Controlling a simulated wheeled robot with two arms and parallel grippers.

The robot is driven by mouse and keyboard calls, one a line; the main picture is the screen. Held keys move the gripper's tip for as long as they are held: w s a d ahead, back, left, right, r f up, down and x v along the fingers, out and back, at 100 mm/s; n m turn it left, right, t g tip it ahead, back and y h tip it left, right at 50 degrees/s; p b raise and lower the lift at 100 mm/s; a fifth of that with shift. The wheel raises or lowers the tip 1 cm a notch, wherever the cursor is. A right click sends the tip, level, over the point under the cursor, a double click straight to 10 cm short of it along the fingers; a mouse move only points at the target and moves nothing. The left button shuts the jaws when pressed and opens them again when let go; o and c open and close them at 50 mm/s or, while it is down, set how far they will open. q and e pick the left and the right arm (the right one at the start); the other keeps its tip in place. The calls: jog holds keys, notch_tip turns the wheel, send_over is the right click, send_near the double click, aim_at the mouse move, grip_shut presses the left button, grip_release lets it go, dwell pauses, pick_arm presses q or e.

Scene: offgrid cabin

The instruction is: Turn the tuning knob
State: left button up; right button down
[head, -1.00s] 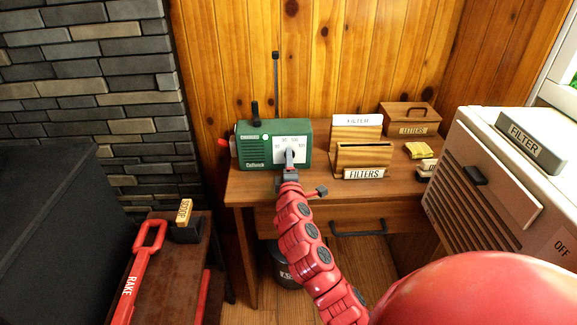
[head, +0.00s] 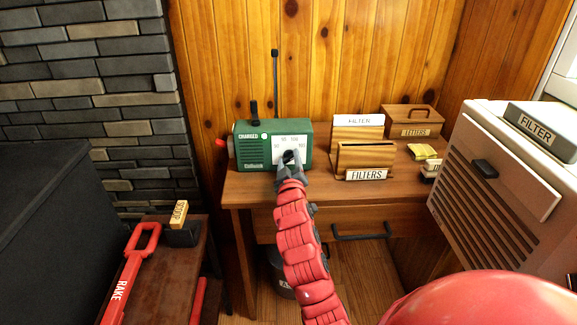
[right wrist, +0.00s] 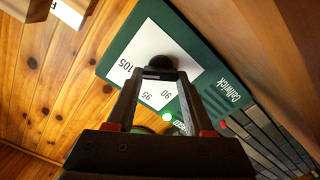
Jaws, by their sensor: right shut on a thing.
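The green radio (head: 250,149) stands on the wooden desk at the back, its white dial face toward me. The dark tuning knob (head: 289,156) is on the dial; it also shows in the right wrist view (right wrist: 158,62), at the gripper's tips, with the numbers 90, 95 and 105 around it. My right gripper (head: 290,162) is at the radio's front, its fingers shut on the knob. In the right wrist view the fingers (right wrist: 158,76) reach to the knob and partly cover the dial. My left gripper is not in view.
The wooden filter holder (head: 366,157) stands right of the radio, with a letters box (head: 414,120) behind it. A white cabinet (head: 505,160) is at the right. A low table with a red rake (head: 132,268) is at the left. An antenna rises behind the radio.

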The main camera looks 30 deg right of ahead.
jog(key=shift+d+f+m+b, duration=0.15)
jog(key=shift+m+b, duration=0.35)
jog(key=shift+m, duration=0.7)
jog(key=shift+c, duration=1.4)
grip_release()
jog(key=shift+s, duration=0.1)
jog(key=p+v, duration=0.8)
jog(key=v, duration=0.9)
jog(key=shift+s, duration=0.2)
